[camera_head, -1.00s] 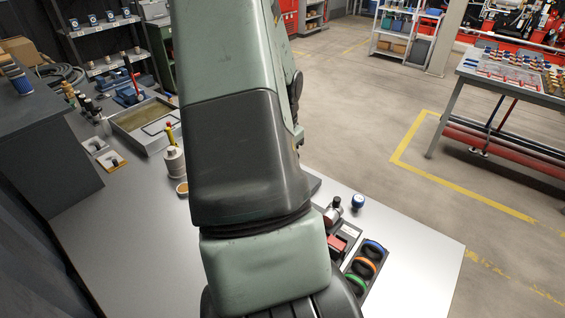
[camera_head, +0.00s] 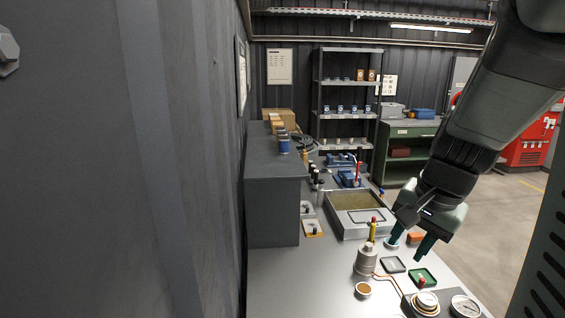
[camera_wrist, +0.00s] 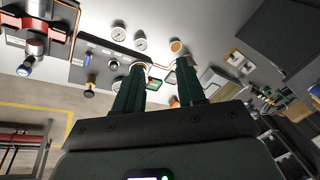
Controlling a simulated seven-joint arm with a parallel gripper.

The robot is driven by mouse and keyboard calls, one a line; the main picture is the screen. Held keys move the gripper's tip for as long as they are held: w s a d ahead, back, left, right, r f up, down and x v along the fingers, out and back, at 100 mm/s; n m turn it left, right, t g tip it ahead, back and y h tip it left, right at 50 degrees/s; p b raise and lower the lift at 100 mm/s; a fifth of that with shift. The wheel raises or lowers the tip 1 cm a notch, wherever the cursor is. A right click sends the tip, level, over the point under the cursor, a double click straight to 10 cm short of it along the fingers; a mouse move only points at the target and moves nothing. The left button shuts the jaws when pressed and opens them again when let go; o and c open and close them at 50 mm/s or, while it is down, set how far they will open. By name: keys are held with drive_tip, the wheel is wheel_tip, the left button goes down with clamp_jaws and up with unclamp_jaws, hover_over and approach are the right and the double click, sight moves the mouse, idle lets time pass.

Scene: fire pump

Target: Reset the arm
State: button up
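My gripper (camera_head: 408,247) hangs from my arm at the right of the head view, over the right part of the workbench. Its two green fingers are apart and the space between them looks empty. The wrist view also shows my gripper (camera_wrist: 162,82) with the fingers spread and nothing held. Below and around it on the bench (camera_head: 275,290) are a green tray (camera_head: 424,278) with a red-topped piece and a dark square tray (camera_head: 393,264). Whether the fingers touch anything cannot be told.
A metal cylinder (camera_head: 367,259) and a small cup (camera_head: 363,289) stand left of the gripper. A pressure gauge (camera_head: 465,307) lies at the front. A shallow basin (camera_head: 358,214) stands behind. A grey cabinet (camera_head: 272,205) and wall flank the left. Open floor (camera_head: 505,215) is at right.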

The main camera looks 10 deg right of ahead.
drive_tip(key=s+a+r+n+t, duration=0.1)
drive_tip(key=s+a+r+n, duration=0.3)
drive_tip(key=s+a, duration=0.3)
drive_tip(key=s+a+r+n+t, duration=0.1)
drive_tip(key=s+a+r+n, duration=0.4)
drive_tip(key=a, duration=0.3)
drive_tip(key=shift+s+a+n+h, duration=0.35)
drive_tip(key=shift+s+n, duration=0.35)
drive_tip(key=shift+s, duration=0.2)
drive_tip(key=shift+r, duration=0.15)
